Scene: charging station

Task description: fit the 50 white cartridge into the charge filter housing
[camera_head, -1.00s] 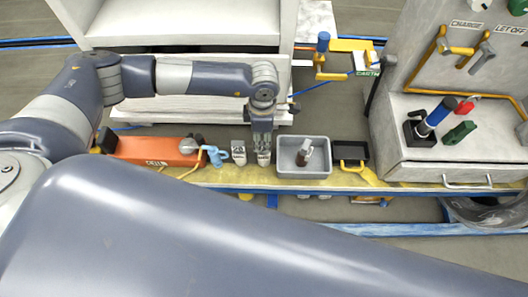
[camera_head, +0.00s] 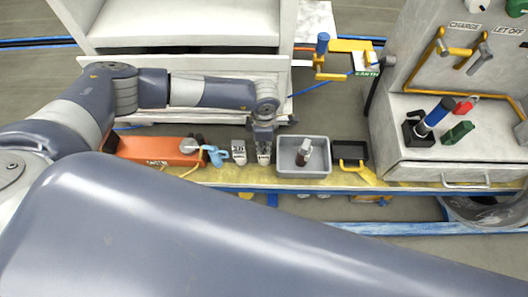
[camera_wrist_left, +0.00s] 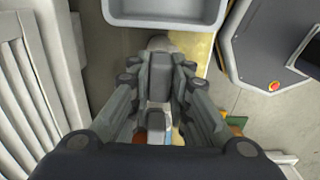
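Two pale cartridges stand side by side on the yellow bench: a left one (camera_head: 239,152) and a right one (camera_head: 264,153). Their markings are too small to read surely. My left gripper (camera_head: 262,138) points down over the right cartridge, its fingertips at the cartridge's top. In the left wrist view the fingers (camera_wrist_left: 160,75) flank a grey middle part, and a pale rounded end (camera_wrist_left: 160,42) shows beyond them. Whether they grip it is unclear. A CHARGE label (camera_head: 467,26) is on the panel at right; I cannot single out the filter housing. My right gripper is out of view.
A red-orange box (camera_head: 150,150) and a light blue item (camera_head: 215,155) lie left. A drawer unit (camera_head: 450,172) stands at right.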

